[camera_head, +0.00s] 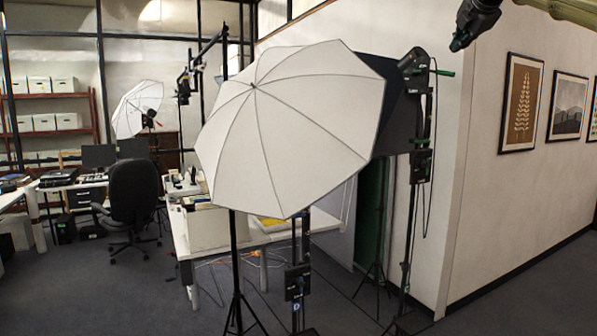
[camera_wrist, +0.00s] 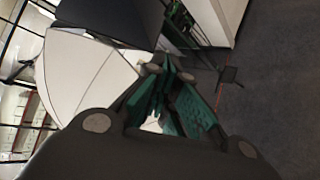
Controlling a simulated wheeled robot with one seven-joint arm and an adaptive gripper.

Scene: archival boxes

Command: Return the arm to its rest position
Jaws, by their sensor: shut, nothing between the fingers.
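My gripper (camera_head: 458,43) hangs at the top right of the head view, in front of the white wall, at the end of my arm, which runs off the top right edge. In the wrist view my gripper (camera_wrist: 168,72) shows dark links and green finger pads drawn together at the tips. It is shut and holds nothing. The rest of the arm is out of view.
A large white umbrella (camera_head: 285,115) on a stand fills the middle; it also shows in the wrist view (camera_wrist: 85,85). Light stands and a white table (camera_head: 205,238) are near it. Boxes (camera_head: 62,85) stand on shelves. Right floor is clear.

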